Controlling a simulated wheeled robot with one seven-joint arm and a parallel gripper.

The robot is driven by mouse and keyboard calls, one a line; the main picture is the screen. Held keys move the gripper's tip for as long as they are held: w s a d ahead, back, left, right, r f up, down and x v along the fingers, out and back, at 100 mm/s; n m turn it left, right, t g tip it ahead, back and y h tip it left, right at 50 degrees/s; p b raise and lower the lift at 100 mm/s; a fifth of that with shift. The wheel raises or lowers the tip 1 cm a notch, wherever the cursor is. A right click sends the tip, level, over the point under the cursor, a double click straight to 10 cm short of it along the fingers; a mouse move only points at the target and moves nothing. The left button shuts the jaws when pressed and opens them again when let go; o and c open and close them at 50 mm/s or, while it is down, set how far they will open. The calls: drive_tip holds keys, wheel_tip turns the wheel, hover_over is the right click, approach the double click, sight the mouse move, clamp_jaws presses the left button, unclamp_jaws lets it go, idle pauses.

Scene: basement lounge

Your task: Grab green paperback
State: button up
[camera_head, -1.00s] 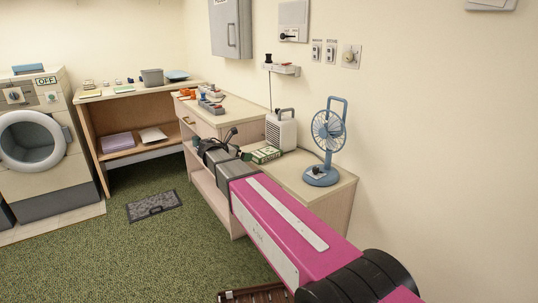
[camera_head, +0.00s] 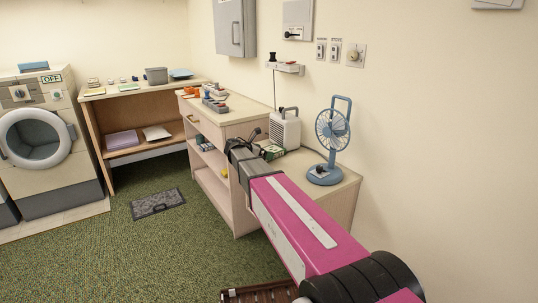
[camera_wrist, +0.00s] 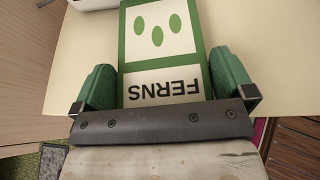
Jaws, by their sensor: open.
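The green paperback (camera_wrist: 160,45) has a green cover with white panels, green ovals and the word FERNS, upside down in the wrist view. It lies on the light low cabinet top (camera_wrist: 262,60). My gripper (camera_wrist: 163,68) is open, with one green finger on each side of the book's near end. I cannot tell whether the fingers touch it. In the head view the paperback (camera_head: 273,152) shows just beyond my gripper, partly hidden by my arm.
A blue fan (camera_head: 330,140) stands to the right on the same top, and a white heater-like box (camera_head: 284,130) stands behind the book. A taller cabinet (camera_head: 235,113) with small items adjoins at the left. The wall is close behind.

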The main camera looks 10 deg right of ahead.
drive_tip(key=c, duration=0.7)
drive_tip(key=shift+o, duration=0.2)
drive_tip(key=shift+r, duration=0.15)
